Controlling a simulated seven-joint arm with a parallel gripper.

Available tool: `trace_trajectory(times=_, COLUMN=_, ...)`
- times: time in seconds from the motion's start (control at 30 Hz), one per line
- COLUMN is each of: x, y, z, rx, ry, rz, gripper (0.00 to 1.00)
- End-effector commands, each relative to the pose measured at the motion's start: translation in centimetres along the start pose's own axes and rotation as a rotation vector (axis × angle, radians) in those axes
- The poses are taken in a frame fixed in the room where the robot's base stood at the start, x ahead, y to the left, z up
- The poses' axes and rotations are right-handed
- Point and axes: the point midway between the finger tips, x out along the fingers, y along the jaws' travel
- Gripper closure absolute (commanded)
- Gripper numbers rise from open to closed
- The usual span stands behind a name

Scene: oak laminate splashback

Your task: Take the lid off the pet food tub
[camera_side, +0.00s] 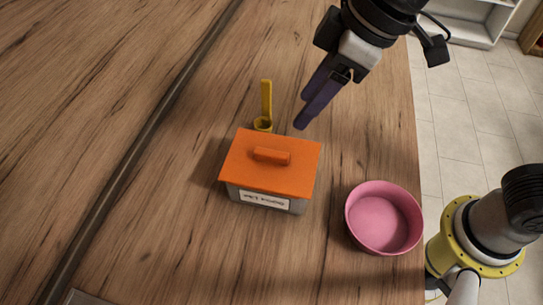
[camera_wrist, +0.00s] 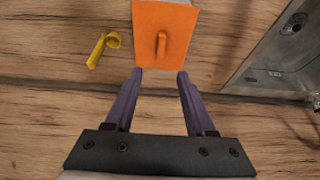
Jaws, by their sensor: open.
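The pet food tub (camera_side: 265,199) is a grey box with a white label on its front, standing on the wooden worktop. Its orange lid (camera_side: 243,168) sits on top and covers it, with a raised orange bar handle (camera_side: 272,156) in the middle. In the wrist view the lid (camera_wrist: 178,40) is at the top centre, with its handle (camera_wrist: 161,46) pointing towards me. My gripper (camera_side: 302,112) has two purple fingers and is above and behind the tub, apart from the lid. In the wrist view my gripper (camera_wrist: 158,76) is open with nothing between its fingers. The tub's inside is hidden.
A yellow scoop (camera_side: 265,105) is just behind the tub and also shows in the wrist view (camera_wrist: 100,48). A pink bowl (camera_side: 384,218) stands to the right near the worktop edge. A metal sink or appliance (camera_wrist: 270,55) lies right in the wrist view. The worktop left of the tub is clear.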

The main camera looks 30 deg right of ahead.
Motion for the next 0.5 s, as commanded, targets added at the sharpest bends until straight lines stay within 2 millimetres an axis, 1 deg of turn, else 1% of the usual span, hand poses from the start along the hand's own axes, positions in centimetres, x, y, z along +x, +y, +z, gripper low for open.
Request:
trace_trajectory(times=0.2, x=4.1, y=0.1, z=0.2, rx=0.002, ry=-0.007, rz=0.0, gripper=0.45)
trace_trajectory(times=0.3, x=5.8, y=0.1, z=0.2, rx=0.002, ry=-0.006, rz=0.001, gripper=0.45)
trace_trajectory(times=0.4, x=7.0, y=0.1, z=0.1, rx=0.002, ry=-0.004, rz=0.001, gripper=0.45)
trace_trajectory(times=0.5, x=7.7, y=0.1, z=0.1, rx=0.002, ry=-0.003, rz=0.001, gripper=0.45)
